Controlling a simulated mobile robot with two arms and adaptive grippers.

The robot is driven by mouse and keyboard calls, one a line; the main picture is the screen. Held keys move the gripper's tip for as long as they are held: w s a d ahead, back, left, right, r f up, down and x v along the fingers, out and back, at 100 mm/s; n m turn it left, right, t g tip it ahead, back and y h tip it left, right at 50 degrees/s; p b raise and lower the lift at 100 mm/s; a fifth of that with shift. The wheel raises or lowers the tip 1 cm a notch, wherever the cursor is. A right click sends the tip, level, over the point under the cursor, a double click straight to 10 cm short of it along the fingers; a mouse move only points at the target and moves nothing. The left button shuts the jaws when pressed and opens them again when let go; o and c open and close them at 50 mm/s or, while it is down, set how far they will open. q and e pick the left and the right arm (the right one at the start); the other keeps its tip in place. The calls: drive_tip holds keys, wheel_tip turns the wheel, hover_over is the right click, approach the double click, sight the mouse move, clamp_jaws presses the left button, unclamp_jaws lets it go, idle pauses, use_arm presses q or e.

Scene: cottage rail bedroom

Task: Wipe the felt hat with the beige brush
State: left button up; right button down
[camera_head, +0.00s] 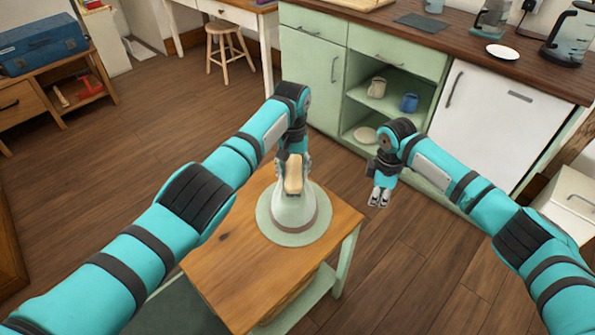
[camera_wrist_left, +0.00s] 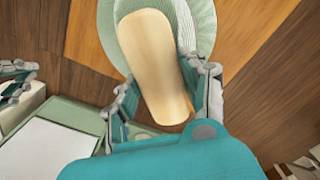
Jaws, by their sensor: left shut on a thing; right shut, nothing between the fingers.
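The felt hat (camera_head: 297,222) is pale grey-green with a darker band and sits brim down on a small wooden table. It also shows in the left wrist view (camera_wrist_left: 204,24), partly hidden behind the brush. My left gripper (camera_head: 293,180) is shut on the beige brush (camera_head: 294,175), which is directly over the hat's crown. In the left wrist view the brush (camera_wrist_left: 155,65) lies between the two fingers. I cannot tell whether the brush touches the hat. My right gripper (camera_head: 379,198) is shut and empty, in the air to the right of the table.
The wooden table (camera_head: 235,265) has bare top in front of the hat. A green cabinet (camera_head: 312,68) with open shelves holding mugs stands behind, beside a white appliance (camera_head: 500,125). A stool (camera_head: 228,47) and a blue case (camera_head: 42,45) are at the back left.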

use_arm(q)
drive_tip(key=shift+r, duration=3)
wheel_tip(320, 180, up, 7)
drive_tip(key=p, duration=0.7)
